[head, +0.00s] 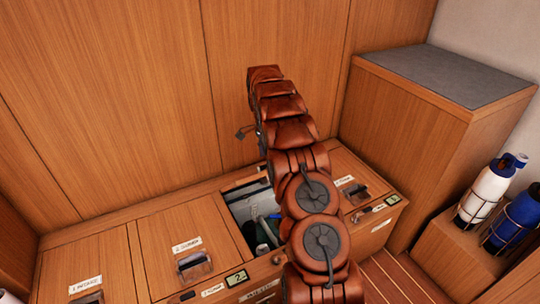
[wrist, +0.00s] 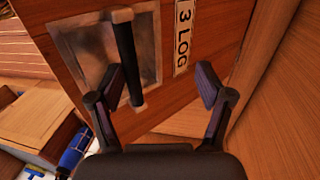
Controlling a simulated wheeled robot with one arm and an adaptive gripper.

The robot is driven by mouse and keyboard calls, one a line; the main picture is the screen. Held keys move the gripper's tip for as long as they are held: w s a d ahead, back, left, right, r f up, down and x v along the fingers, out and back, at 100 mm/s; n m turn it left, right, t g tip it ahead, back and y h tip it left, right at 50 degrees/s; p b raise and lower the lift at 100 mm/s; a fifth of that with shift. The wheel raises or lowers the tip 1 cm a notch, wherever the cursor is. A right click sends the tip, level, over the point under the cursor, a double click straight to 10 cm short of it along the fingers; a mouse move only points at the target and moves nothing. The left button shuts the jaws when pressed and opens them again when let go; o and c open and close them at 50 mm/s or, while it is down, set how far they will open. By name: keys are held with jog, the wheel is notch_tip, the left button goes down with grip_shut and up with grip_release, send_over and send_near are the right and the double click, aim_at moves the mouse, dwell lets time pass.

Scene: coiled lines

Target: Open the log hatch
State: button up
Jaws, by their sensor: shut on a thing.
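The log hatch (wrist: 205,40) fills the upper middle of the wrist view, a wooden lid with a "3 LOG" label (wrist: 184,38) beside a metal recess. A dark bar handle (wrist: 126,50) stands over the recess. My gripper (wrist: 163,85) is shut on the handle; the bar lies at its left finger, and the right finger looks apart from it. In the head view the log hatch (head: 338,166) is the rightmost lid, partly behind my arm. A dark opening (head: 240,212) shows to its left, with small items inside.
Two more lids, a middle hatch (head: 165,230) and a left hatch (head: 65,262), lie closed. A tall wooden cabinet (head: 410,150) stands at the right end of the bench. White (head: 483,192) and blue (head: 517,222) bottles stand in racks farther right. A wooden wall runs behind.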

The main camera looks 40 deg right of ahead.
jog(key=shift+s+a+r, duration=0.15)
jog(key=shift+r, duration=0.3)
jog(key=shift+c, duration=1)
jog(key=shift+s+r, duration=0.1)
jog(key=shift+s, duration=0.05)
jog(key=shift+r, duration=0.15)
notch_tip(320, 180, up, 7)
jog(key=w, duration=0.1)
jog(key=shift+d, duration=0.2)
jog(key=shift+r, duration=0.15)
jog(key=shift+w+r, duration=0.1)
